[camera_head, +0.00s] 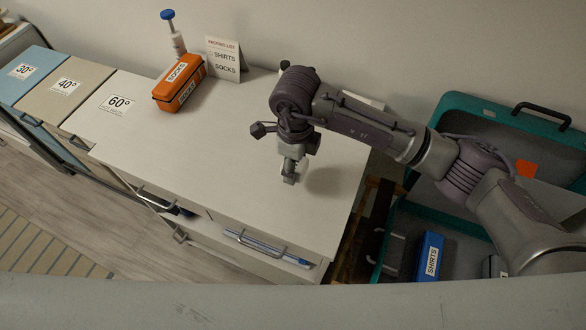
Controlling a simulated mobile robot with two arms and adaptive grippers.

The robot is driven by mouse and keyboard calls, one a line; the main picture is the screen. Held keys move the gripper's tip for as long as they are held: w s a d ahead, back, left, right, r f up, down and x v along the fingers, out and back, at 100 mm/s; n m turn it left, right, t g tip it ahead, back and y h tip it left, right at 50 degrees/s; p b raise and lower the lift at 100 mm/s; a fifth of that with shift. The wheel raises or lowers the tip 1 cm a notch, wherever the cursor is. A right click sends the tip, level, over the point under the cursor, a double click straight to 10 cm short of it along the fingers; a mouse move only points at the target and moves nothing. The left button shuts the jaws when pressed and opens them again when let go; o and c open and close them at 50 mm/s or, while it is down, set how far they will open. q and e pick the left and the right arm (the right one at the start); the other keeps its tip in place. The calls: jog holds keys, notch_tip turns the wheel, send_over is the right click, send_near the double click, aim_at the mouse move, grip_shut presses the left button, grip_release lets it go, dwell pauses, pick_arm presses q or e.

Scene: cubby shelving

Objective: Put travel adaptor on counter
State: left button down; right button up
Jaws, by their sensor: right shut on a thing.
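The counter (215,185) is the long off-white top in the middle of the head view. My right gripper (289,176) points down over its right part, close above the surface, with a shadow beside it. It is shut on a small grey thing, likely the travel adaptor, which is mostly hidden by the fingers. I cannot tell whether that thing touches the counter. No other travel adaptor shows. My left gripper is not in view.
On the counter's back edge are an orange SOCKS case (180,83), a blue-topped bottle (177,42) and a packing list card (224,59). A teal suitcase (455,107) lies open at right, with a blue SHIRTS pack (429,257). The counter's middle is clear.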

jog(key=shift+a+f, duration=0.2)
notch_tip(320, 180, down, 4)
jog(key=shift+r+p, duration=0.15)
jog(key=shift+p, duration=0.65)
jog(key=shift+f+b, duration=0.3)
jog(key=shift+b, duration=0.05)
jog(key=o, duration=1.2)
jog(key=shift+c, duration=0.2)
jog(key=shift+r, duration=0.15)
